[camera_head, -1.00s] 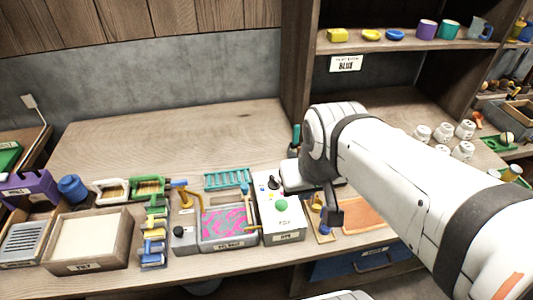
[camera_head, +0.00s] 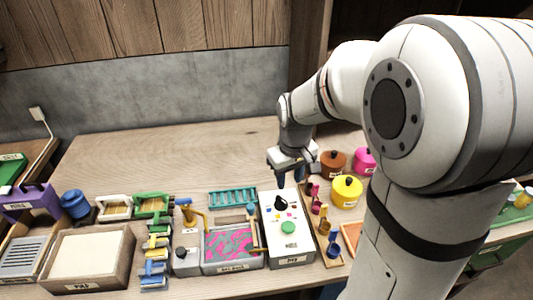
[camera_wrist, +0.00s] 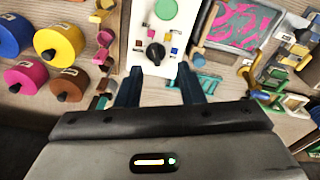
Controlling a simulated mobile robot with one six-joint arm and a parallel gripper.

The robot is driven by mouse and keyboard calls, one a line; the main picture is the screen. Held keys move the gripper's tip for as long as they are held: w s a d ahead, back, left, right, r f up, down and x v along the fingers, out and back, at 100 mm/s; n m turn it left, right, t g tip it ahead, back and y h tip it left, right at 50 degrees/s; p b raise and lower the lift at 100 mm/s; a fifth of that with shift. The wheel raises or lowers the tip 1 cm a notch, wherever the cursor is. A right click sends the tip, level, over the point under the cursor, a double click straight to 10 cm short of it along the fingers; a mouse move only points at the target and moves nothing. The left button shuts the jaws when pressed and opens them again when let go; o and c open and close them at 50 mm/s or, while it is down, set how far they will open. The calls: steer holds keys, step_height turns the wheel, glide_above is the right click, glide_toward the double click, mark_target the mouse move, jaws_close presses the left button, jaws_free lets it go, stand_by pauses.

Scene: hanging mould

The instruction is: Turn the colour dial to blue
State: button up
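The colour dial is a black knob (camera_head: 281,203) on top of a white box (camera_head: 292,258) that also has a green round button (camera_head: 288,227). In the wrist view the dial (camera_wrist: 155,53) sits near the top centre, ringed by small colour patches. I cannot tell which patch it points to. My gripper (camera_head: 286,181) hangs over the back end of the white box, just behind the dial. In the wrist view its two dark blue fingers (camera_wrist: 160,84) are apart with nothing between them; the dial lies ahead of the fingertips, not between them.
Left of the box is a tray with a pink and teal pattern (camera_head: 229,243), with a teal rack (camera_head: 232,197) behind it. To the right stand a yellow pot (camera_head: 346,192), a brown pot (camera_head: 333,164) and small coloured pieces. The bench behind is clear.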

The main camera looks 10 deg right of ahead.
steer(key=n+g, duration=0.1)
steer(key=n, duration=0.1)
glide_above(281, 199)
step_height(281, 199, down, 8)
steer(key=shift+r, duration=0.2)
step_height(281, 199, down, 8)
steer(key=shift+r+p, duration=0.15)
steer(key=shift+p, duration=0.3)
